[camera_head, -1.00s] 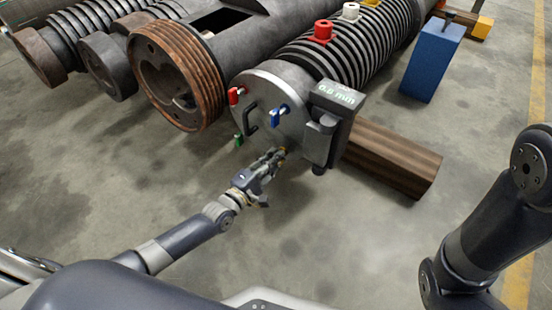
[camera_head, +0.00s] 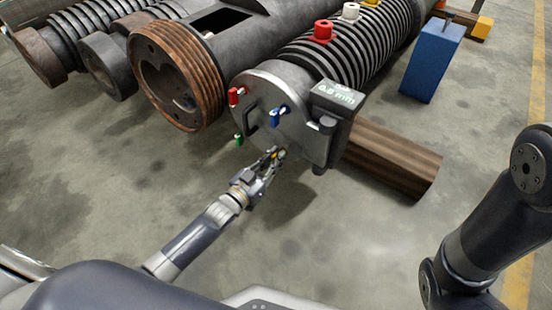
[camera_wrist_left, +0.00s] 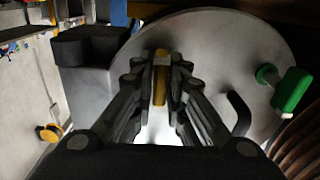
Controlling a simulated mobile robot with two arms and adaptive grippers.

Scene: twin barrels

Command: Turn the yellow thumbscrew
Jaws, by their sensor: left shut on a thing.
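The yellow thumbscrew (camera_wrist_left: 160,85) is on the lower part of a round metal end plate (camera_head: 262,88). In the left wrist view it stands between the two fingertips of my left gripper (camera_wrist_left: 160,62), which are shut on it. In the head view my left gripper (camera_head: 275,156) reaches up to the plate's lower edge, and only a bit of yellow shows there. My right arm (camera_head: 490,220) is at the right edge of the head view; its gripper is out of the picture.
The plate also carries a red thumbscrew (camera_head: 235,96), a blue one (camera_head: 280,115), a green one (camera_head: 239,140) and a black handle (camera_head: 250,117). A grey box with a "0.8 mm" display (camera_head: 338,94) hangs on its right. A wooden beam (camera_head: 395,160) lies under the barrel.

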